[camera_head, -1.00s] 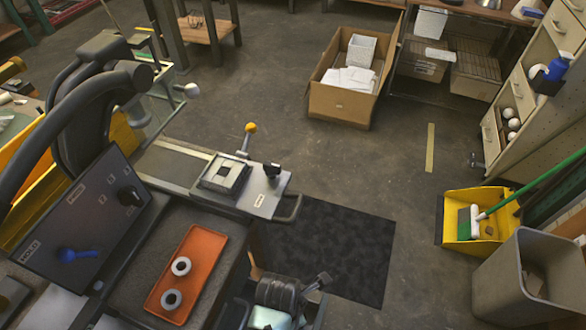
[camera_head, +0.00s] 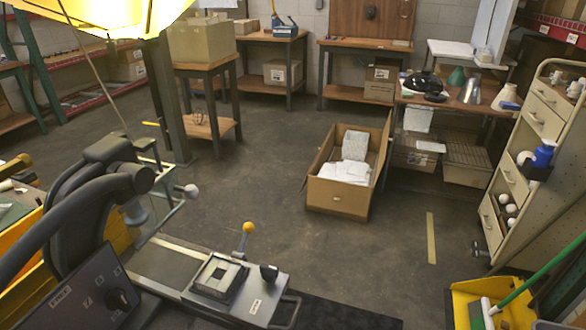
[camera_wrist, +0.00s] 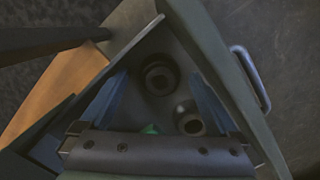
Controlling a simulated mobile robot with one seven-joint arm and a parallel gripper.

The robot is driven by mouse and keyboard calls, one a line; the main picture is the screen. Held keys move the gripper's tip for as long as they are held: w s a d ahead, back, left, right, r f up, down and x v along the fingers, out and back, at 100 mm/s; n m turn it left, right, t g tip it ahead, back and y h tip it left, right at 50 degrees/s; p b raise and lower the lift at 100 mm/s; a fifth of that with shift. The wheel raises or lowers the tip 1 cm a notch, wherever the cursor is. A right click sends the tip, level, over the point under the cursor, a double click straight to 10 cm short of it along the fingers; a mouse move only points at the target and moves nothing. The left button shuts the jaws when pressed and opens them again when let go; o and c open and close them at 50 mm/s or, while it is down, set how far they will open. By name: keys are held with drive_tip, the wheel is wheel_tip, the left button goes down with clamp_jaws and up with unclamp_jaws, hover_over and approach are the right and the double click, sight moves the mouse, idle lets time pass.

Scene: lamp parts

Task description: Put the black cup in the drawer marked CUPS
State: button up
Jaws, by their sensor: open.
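In the wrist view, my gripper (camera_wrist: 159,78) is open, its two bluish fingers apart. Below and between them are two dark, round, hollow pieces, one farther off (camera_wrist: 160,77) and one nearer the right finger (camera_wrist: 189,121). Nothing is seen held. They lie in a grey, narrowing space like a bin; I cannot tell if either is the black cup. No CUPS label is readable. My gripper is not seen in the head view.
A cardboard box (camera_head: 338,196) with white contents stands on the floor. A workbench (camera_head: 450,99) behind it holds several items. A yellow dustpan (camera_head: 465,305) and green-handled broom (camera_head: 535,275) are at lower right. A machine (camera_head: 165,265) fills the lower left. Middle floor is open.

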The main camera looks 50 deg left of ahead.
wheel_tip(320, 180, up, 12)
drive_tip(key=s+p, duration=0.1)
drive_tip(key=p, duration=0.2)
drive_tip(key=shift+s+a, duration=0.15)
drive_tip(key=shift+s, duration=0.1)
drive_tip(key=shift+r, duration=0.1)
